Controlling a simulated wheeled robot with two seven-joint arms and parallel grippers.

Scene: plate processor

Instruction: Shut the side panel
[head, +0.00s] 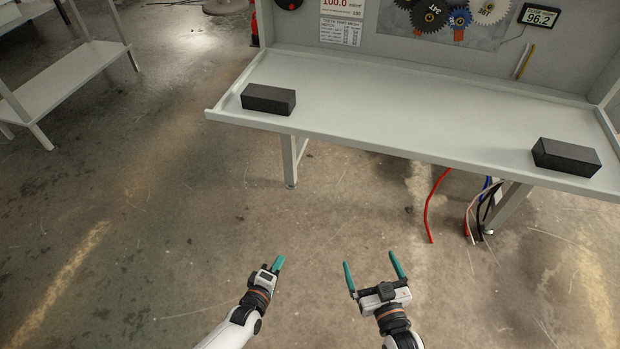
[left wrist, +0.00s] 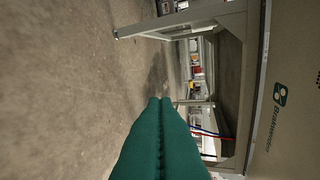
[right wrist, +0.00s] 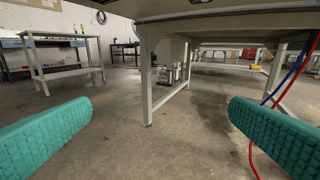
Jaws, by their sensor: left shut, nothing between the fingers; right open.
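A grey workbench (head: 400,108) stands ahead with an upright back panel (head: 455,62). A grey upright panel (head: 606,78) stands at its right end, cut off by the picture edge. I cannot tell whether this is the side panel named in the task, or how far any panel is open. My left gripper (head: 277,263) is shut and empty, low in front of the bench; its green fingers meet in the left wrist view (left wrist: 165,100). My right gripper (head: 370,260) is open and empty, beside it on the right. Both are apart from the bench.
Two black blocks (head: 268,99) (head: 566,157) rest on the bench top. Red, blue and black cables (head: 432,205) (head: 484,205) hang beneath it near a leg. Gears (head: 431,17) are on the back panel. A grey shelf table (head: 70,65) stands left. The floor between is clear.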

